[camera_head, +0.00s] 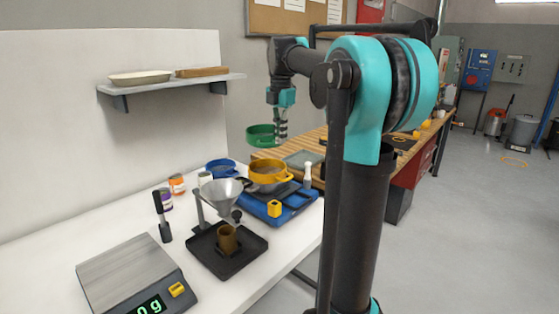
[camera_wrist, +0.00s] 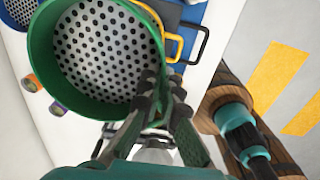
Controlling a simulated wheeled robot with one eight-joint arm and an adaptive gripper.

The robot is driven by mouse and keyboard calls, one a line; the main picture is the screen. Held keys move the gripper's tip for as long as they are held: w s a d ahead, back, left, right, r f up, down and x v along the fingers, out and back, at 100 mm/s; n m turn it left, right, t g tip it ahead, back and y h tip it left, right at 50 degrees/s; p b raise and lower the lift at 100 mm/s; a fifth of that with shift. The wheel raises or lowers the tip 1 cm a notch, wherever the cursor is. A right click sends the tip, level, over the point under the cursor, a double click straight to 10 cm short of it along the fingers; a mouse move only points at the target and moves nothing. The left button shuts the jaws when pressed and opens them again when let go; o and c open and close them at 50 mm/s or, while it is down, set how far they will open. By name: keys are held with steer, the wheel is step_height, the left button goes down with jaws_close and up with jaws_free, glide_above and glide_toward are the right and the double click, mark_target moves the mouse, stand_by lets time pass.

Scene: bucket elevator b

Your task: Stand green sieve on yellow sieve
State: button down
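The green sieve (camera_head: 258,140) hangs in the air above the yellow sieve (camera_head: 268,174) in the head view, slightly to its left. In the wrist view the green sieve (camera_wrist: 50,65) fills the upper left, its perforated bottom showing. My gripper (camera_wrist: 160,88) is shut on the right side of its rim; it also shows in the head view (camera_head: 281,136). The yellow sieve stands at the bench's back, on or over a blue base (camera_head: 270,213).
A blue sieve or bowl (camera_head: 220,167) stands left of the yellow one. A funnel on a stand (camera_head: 221,190), black tray (camera_head: 251,251), white bottle (camera_head: 308,174) and scale (camera_head: 130,272) are nearby. A shelf (camera_head: 170,82) is on the wall.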

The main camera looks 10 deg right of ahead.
steer(key=shift+f, duration=4.25)
steer(key=shift+f, duration=0.6)
steer(key=c, duration=1.7)
jaws_free()
steer(key=shift+r, duration=0.1)
step_height(320, 180, up, 13)
steer(key=shift+s+r, duration=0.1)
